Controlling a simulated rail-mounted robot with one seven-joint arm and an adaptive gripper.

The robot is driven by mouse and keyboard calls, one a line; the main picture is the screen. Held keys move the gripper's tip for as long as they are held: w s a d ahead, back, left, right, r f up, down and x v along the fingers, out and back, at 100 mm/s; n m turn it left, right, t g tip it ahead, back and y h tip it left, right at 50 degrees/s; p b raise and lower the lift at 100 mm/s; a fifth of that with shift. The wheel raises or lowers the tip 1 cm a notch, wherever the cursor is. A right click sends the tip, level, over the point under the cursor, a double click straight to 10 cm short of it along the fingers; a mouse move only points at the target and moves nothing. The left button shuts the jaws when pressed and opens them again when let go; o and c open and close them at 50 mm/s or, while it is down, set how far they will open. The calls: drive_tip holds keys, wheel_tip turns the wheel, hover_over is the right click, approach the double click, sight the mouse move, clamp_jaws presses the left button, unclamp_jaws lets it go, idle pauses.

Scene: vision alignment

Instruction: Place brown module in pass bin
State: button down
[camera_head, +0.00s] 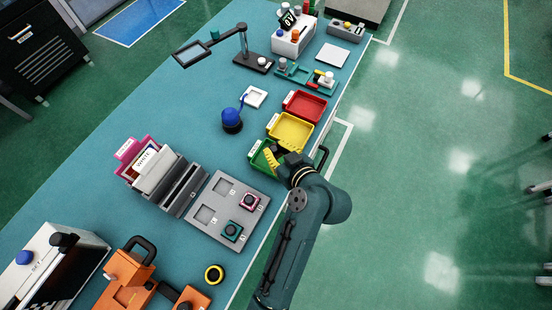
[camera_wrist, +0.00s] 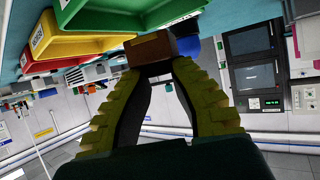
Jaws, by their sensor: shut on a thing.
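The brown module (camera_wrist: 150,48) sits between the tips of my gripper (camera_wrist: 152,66) in the wrist view. My gripper is shut on it. In the head view my gripper (camera_head: 270,157) is over the green bin (camera_head: 254,151) at the table's right edge, and I cannot make out the module there. The label on the green bin is too small to read.
A yellow bin (camera_head: 290,131) and a red bin (camera_head: 304,106) stand in a row beyond the green bin. A grey tray (camera_head: 214,229) with pink and teal modules lies nearer.

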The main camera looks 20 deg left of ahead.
sight(276, 157)
wheel_tip(276, 157, down, 4)
drive_tip(key=shift+w+f+b, duration=0.1)
drive_tip(key=shift+f+b, duration=0.15)
drive_tip(key=shift+b, duration=0.25)
